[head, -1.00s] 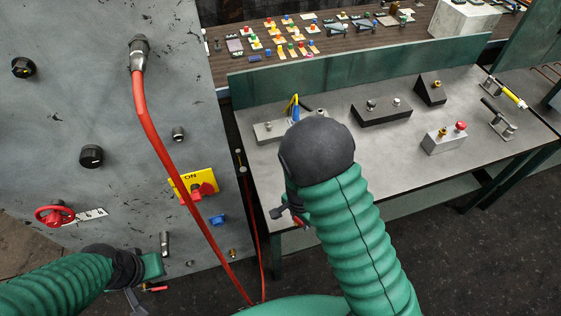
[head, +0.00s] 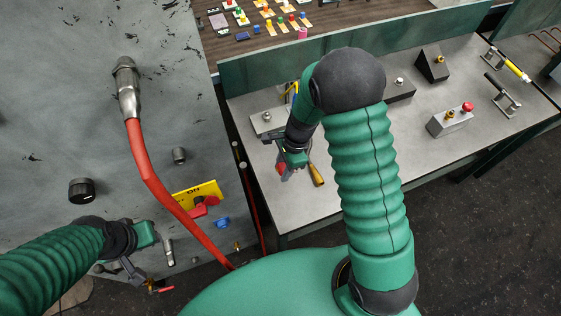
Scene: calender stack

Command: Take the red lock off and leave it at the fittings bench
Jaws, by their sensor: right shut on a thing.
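My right gripper (head: 284,166) is over the left part of the grey fittings bench (head: 330,185). It is shut on a small red thing, which looks like the red lock (head: 281,170); the jaws and wrist hide most of it. I cannot tell whether it touches the bench top. On the panel at left, a red switch handle (head: 207,205) sits on a yellow ON plate (head: 188,194). My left gripper (head: 133,277) hangs low in front of the panel; its jaws are too small and dark to read.
A screwdriver with an orange handle (head: 316,175) lies just right of my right gripper. Fixture blocks, including a grey block (head: 450,121) with a red knob, stand farther right. A red hose (head: 160,190) hangs from the panel. The bench's front middle is clear.

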